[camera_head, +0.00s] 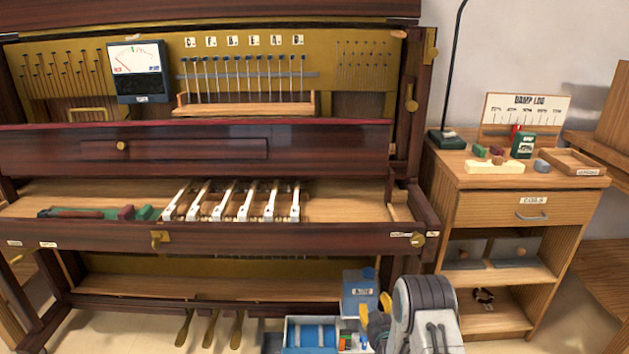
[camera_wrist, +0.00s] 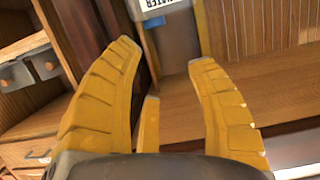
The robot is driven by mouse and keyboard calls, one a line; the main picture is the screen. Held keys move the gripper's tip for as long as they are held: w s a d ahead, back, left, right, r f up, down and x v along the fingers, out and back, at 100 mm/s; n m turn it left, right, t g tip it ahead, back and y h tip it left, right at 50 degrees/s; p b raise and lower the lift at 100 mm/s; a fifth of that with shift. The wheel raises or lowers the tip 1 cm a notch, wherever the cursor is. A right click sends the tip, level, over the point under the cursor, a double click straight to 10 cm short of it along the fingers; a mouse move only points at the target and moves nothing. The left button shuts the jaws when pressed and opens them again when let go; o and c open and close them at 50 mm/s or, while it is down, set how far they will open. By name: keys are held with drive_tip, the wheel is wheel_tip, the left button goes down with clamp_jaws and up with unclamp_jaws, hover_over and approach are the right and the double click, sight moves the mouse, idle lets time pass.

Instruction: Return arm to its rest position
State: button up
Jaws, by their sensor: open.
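My gripper (camera_head: 374,312) is low at the front of the piano in the head view, at the bottom edge right of centre. Its yellow fingers show beside my grey arm. In the wrist view my gripper (camera_wrist: 165,55) has its two fingers spread apart, with nothing between them. The open piano (camera_head: 260,145) stands beyond it, with several white keys (camera_head: 235,203) on the key bed. The lower part of my arm is cut off by the frame edge.
A blue box (camera_head: 359,291) and a tray with blue compartments (camera_head: 312,333) stand near my gripper. A wooden cabinet (camera_head: 520,208) with small items on top stands at right. Brass pedals (camera_head: 211,328) are below the piano. A meter (camera_head: 139,72) hangs at upper left.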

drive_tip(key=s+r+g+p, duration=0.25)
drive_tip(key=r+p, duration=0.25)
drive_tip(key=r, duration=0.6)
drive_tip(key=s+r+g+p, duration=0.1)
drive_tip(key=s+r+p, duration=0.3)
drive_tip(key=r, duration=0.8)
drive_tip(key=s+r+g+p, duration=0.25)
drive_tip(key=r+p, duration=0.25)
drive_tip(key=r, duration=0.6)
drive_tip(key=s+r+g+p, duration=0.2)
drive_tip(key=s+r+p, duration=0.5)
drive_tip(key=s+r, duration=0.4)
drive_tip(key=s+r+g+p, duration=0.3)
drive_tip(key=s+r+p, duration=0.4)
drive_tip(key=s, duration=1.5)
wheel_tip(320, 180, up, 4)
drive_tip(key=shift+s+r+g+p, duration=0.15)
drive_tip(key=shift+s+g+p, duration=0.15)
drive_tip(key=shift+s+p, duration=0.05)
